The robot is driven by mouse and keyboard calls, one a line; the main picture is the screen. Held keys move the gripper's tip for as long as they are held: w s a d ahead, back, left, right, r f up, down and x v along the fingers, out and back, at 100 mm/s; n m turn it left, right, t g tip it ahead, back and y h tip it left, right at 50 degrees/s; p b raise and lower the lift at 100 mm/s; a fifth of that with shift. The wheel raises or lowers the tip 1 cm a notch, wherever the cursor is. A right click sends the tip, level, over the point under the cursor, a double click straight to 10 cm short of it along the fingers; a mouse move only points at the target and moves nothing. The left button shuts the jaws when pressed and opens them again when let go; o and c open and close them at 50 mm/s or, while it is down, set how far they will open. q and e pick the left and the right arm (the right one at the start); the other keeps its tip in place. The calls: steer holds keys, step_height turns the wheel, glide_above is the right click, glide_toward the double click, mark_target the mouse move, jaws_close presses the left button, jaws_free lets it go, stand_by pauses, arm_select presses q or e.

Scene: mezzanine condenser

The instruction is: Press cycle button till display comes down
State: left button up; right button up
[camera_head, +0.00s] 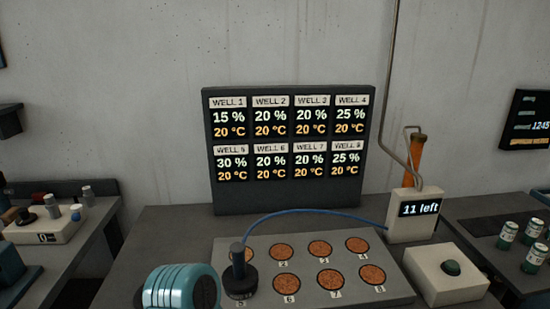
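A green round button (452,267) sits on top of a cream box (436,285) at the right front of the table. The box has no readable label. A small display (419,209) reading "11 left" is on a pale box behind it. A large dark display panel (290,204) stands upright at the back of the table. It shows percentages for wells 1 to 8, from 15 % to 30 %, all at 20 °C. Neither of my grippers shows in the head view.
A grey plate (309,256) holds numbered brown wells. A black probe (238,272) stands at well 5, near a blue hose (300,211). A teal ribbed object (180,288) is at the front left. Green-white cans (507,235) stand at right.

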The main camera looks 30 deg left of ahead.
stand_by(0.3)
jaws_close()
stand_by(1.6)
